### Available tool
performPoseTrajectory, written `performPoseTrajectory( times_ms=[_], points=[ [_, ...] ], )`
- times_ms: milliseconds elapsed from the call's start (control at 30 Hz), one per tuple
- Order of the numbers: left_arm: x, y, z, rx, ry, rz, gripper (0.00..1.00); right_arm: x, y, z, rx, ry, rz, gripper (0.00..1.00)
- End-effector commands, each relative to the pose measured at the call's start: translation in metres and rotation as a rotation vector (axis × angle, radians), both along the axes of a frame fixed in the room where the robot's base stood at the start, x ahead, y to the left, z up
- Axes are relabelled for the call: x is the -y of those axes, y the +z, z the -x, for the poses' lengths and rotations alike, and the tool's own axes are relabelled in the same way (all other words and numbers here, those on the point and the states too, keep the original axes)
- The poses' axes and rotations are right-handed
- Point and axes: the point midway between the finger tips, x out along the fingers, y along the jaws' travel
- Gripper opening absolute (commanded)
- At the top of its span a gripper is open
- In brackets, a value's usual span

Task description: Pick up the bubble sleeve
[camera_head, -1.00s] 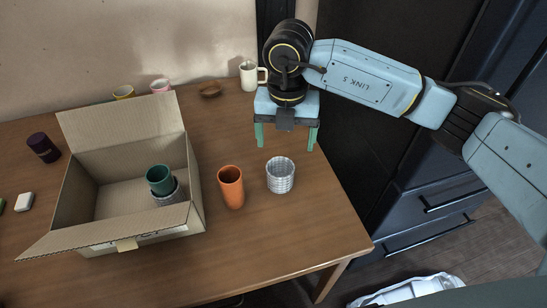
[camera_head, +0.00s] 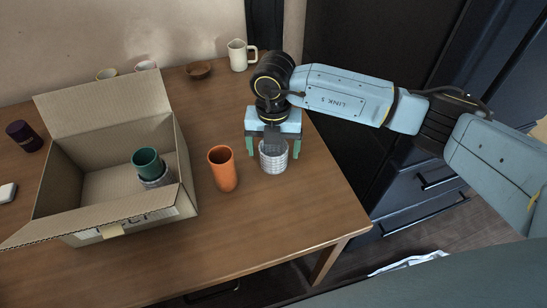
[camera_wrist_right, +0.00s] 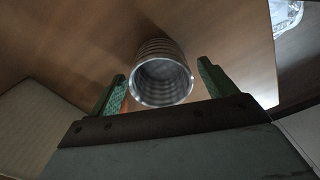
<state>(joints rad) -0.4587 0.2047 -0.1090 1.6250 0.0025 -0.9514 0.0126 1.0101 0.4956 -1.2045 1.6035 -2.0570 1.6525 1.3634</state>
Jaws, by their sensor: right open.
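The bubble sleeve (camera_head: 272,163), a pale grey ribbed open cylinder, stands upright on the table right of the orange cup. It also shows in the right wrist view (camera_wrist_right: 162,72), its round opening facing the camera. My right gripper (camera_head: 275,152) is open above it, green fingers pointing down on its left and right sides. In the right wrist view the sleeve lies between the open fingers (camera_wrist_right: 165,84), with gaps on both sides. The gripper hides part of the sleeve's top in the head view. My left gripper is not in view.
The orange cup (camera_head: 222,168) stands close left of the sleeve. An open cardboard box (camera_head: 105,211) holds a green cup (camera_head: 147,162) set in a similar grey sleeve (camera_head: 155,182). A white mug (camera_head: 238,55) and brown bowl (camera_head: 199,70) stand behind. The table's right edge is near.

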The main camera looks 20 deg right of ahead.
Motion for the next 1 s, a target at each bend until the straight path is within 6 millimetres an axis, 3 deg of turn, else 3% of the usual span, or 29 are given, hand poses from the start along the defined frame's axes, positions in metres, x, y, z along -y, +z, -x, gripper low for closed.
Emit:
performPoseTrajectory(
  times_ms=[133, 400, 800, 1000],
  points=[
    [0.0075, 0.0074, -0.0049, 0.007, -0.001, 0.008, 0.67, -0.0001, -0.0177, 0.0009, -0.001, 0.001, 0.001, 0.83],
    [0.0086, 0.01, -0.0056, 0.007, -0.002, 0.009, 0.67, 0.0001, -0.0188, 0.0007, 0.0, 0.001, 0.001, 0.83],
    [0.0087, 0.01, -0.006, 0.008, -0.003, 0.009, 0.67, 0.0001, -0.0185, 0.0006, 0.0, 0.001, 0.0, 0.33],
    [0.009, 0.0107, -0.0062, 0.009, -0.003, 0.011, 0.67, 0.0001, -0.0165, 0.0005, 0.0, 0.001, 0.0, 0.33]
  ],
)
